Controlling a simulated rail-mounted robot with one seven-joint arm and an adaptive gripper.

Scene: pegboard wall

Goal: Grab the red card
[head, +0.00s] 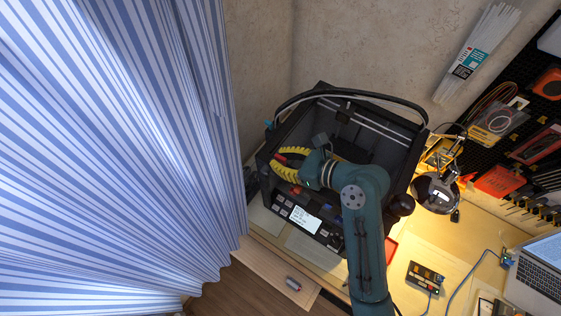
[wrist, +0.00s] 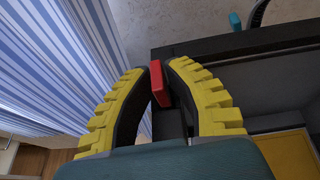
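My gripper (head: 277,160), with yellow ribbed fingers, is above the front left part of the black box-shaped machine. In the wrist view, the fingertips (wrist: 160,68) curve in close on both sides of a red, flat, slab-like piece, which looks like the red card (wrist: 158,88). They appear shut on it. In the head view, a bit of the red card (head: 281,158) shows between the fingers. The rest of it is hidden by the fingers.
The black machine (head: 375,150) with a raised handle frame stands under my arm. A striped curtain (head: 120,130) hangs close on the left. A lamp (head: 437,193), a small device (head: 425,277) and a laptop (head: 540,268) are on the right of the table.

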